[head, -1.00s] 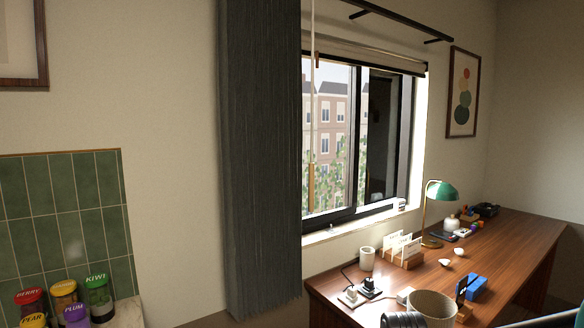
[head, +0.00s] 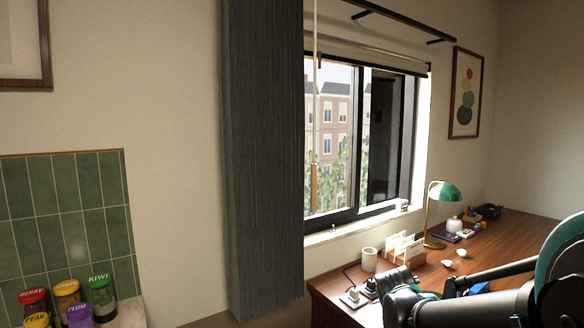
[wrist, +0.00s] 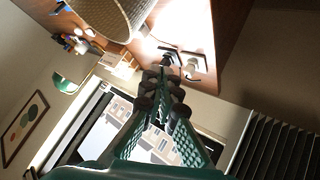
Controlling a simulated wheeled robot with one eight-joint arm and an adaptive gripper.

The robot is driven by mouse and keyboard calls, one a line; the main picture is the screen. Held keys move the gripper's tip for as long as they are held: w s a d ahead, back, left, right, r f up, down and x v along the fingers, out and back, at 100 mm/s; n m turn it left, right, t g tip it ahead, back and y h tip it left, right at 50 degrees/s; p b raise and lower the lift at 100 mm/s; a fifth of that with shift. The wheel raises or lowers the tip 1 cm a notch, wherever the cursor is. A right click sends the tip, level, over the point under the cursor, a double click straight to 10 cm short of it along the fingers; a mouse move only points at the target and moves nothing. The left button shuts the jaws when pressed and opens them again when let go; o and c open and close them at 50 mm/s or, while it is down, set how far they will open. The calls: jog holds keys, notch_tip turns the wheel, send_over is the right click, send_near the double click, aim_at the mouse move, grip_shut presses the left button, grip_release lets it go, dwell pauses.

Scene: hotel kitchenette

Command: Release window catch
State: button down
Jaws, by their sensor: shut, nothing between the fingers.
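The sliding window (head: 357,140) has a dark frame and stands in the wall behind the desk, right of the dark curtain. I cannot make out a catch on it for certain. The window frame also shows in the wrist view (wrist: 95,105), partly hidden behind my fingers. My gripper (head: 392,277) is low at the front left of the desk, below and in front of the sill in the picture. In the wrist view my gripper (wrist: 165,82) has its dark-padded fingertips together with nothing between them. It appears apart from the window.
The dark curtain (head: 262,160) hangs left of the window. A white cup (head: 369,260), a letter holder (head: 401,246) and a green lamp (head: 443,192) stand on the desk (head: 500,238). A woven basket (wrist: 105,15) and plugs (wrist: 191,65) lie near my fingers. Spice jars (head: 67,298) stand lower left.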

jog(key=w+a+r+n+t, duration=0.1)
jog(key=w+r+n+t, duration=0.25)
jog(key=w+r, duration=0.5)
jog(key=w+a+r+n+t, duration=0.2)
jog(key=w+r+n+t, duration=0.3)
jog(key=r, duration=0.6)
jog(key=w+a+r+n+g+y, duration=0.1)
jog(key=w+a+r+n+y, duration=0.3)
jog(key=a+r+n+y, duration=0.2)
jog(key=w+a+r+n+g+y, duration=0.2)
jog(key=a+r+n+y, duration=0.4)
jog(key=a, duration=0.5)
jog(key=shift+w+r+n+y, duration=0.2)
jog(key=shift+w+n+y, duration=0.4)
jog(key=shift+w+n, duration=0.45)
jog(key=shift+s, duration=0.1)
jog(key=x, duration=2)
